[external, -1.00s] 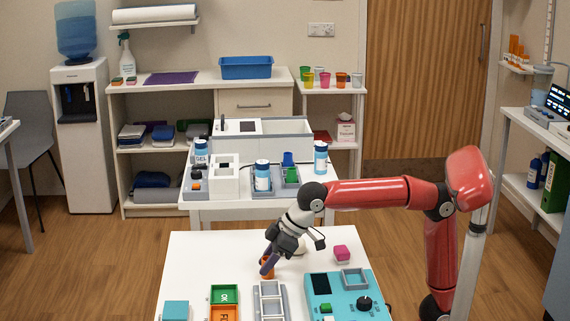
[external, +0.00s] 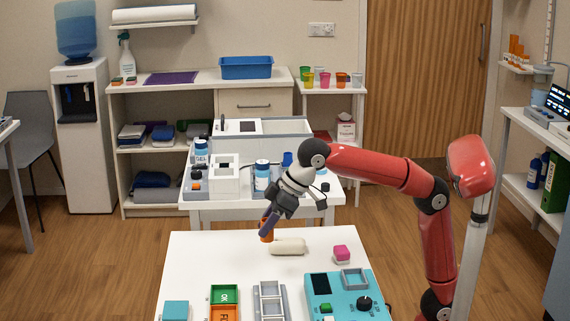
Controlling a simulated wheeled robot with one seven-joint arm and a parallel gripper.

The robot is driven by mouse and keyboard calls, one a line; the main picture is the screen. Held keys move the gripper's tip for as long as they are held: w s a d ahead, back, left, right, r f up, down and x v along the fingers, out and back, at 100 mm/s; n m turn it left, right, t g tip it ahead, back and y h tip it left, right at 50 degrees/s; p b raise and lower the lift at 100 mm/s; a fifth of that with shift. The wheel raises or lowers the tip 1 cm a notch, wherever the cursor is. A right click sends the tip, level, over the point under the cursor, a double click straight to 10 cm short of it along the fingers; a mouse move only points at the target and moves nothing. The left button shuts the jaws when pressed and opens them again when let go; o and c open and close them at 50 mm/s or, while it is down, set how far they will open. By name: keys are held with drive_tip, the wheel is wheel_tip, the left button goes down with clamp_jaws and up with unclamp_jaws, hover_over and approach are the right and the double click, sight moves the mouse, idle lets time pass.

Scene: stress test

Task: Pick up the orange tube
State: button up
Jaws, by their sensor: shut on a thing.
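The orange tube (external: 265,237) is between the fingers of my gripper (external: 267,229). My gripper is shut on it, and the dark fingers cover much of it. The tube is held above the back part of the white table (external: 206,257), just left of a cream-coloured rounded object (external: 289,247).
A pink cube (external: 341,254) stands to the right on the white table. A teal device (external: 340,296), a grey rack (external: 270,302), green and orange trays (external: 224,294) and a teal block (external: 175,310) line the front. The left back of the table is clear.

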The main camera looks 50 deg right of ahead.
wheel_tip(320, 180, up, 9)
idle(0.3)
